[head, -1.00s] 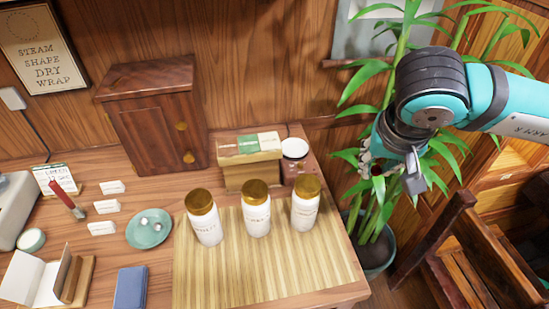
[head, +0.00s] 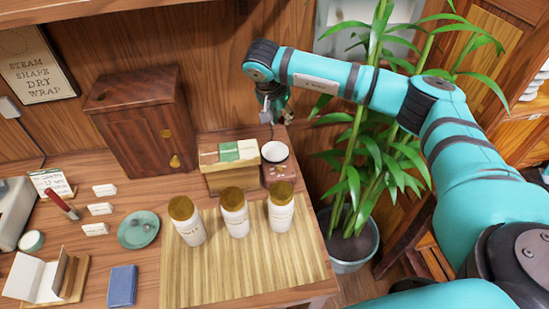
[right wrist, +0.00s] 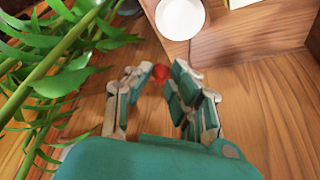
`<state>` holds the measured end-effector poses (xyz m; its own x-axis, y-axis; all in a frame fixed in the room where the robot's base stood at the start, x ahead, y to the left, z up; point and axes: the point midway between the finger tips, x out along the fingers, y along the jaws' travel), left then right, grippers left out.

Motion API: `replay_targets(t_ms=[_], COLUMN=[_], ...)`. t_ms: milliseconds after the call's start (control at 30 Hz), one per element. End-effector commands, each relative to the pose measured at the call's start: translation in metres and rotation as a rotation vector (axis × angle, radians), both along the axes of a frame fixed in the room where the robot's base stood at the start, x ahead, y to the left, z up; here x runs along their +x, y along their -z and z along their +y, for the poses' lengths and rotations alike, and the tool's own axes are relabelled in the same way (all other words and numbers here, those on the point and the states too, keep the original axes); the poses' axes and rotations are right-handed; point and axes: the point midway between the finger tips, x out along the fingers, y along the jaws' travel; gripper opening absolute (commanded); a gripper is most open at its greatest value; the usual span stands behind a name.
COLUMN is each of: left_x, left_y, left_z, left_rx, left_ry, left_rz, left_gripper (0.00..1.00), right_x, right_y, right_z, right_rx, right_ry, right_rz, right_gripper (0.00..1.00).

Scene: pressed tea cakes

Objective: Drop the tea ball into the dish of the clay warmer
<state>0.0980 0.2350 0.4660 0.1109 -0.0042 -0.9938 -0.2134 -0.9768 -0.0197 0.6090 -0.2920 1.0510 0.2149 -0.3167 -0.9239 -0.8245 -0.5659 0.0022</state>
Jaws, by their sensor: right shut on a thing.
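The clay warmer (head: 276,176) is a reddish-brown block at the table's back right corner, with a white round dish (head: 275,151) on top. The dish also shows in the right wrist view (right wrist: 181,16), at the top edge, and looks empty. My right gripper (head: 284,117) is above and behind the warmer in the head view. In the right wrist view its fingers are shut on a small red ball (right wrist: 160,73), the tea ball, at their tips. The ball appears apart from the dish, with wood panelling behind it. My left gripper is out of view.
A box with a green and white label (head: 232,178) stands left of the warmer. Several objects are near: jars with gold lids (head: 235,222) on a bamboo mat (head: 245,275), a wooden cabinet (head: 145,130), a teal saucer (head: 150,238). A leafy plant (head: 375,160) stands right of the table.

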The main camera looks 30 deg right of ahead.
Motion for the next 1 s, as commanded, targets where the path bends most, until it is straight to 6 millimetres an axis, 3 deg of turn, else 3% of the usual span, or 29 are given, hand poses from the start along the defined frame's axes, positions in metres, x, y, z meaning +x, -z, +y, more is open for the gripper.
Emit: replay_targets(t_ms=[533,900,933,1000], left_x=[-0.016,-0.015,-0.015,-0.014], left_y=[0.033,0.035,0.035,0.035], left_z=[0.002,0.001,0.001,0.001], left_rx=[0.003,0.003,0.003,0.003], left_ry=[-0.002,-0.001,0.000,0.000], left_rz=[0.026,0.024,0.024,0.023], left_gripper=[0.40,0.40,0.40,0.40], right_x=[0.000,0.000,0.000,0.000], right_y=[0.055,0.059,0.059,0.059], right_z=[0.000,0.000,0.000,0.000], right_rx=[0.001,0.001,0.001,0.001], right_ry=[0.001,0.001,0.001,0.001], right_rz=[0.000,-0.001,-0.001,-0.001], right_gripper=[0.09,0.09,0.23,0.32])
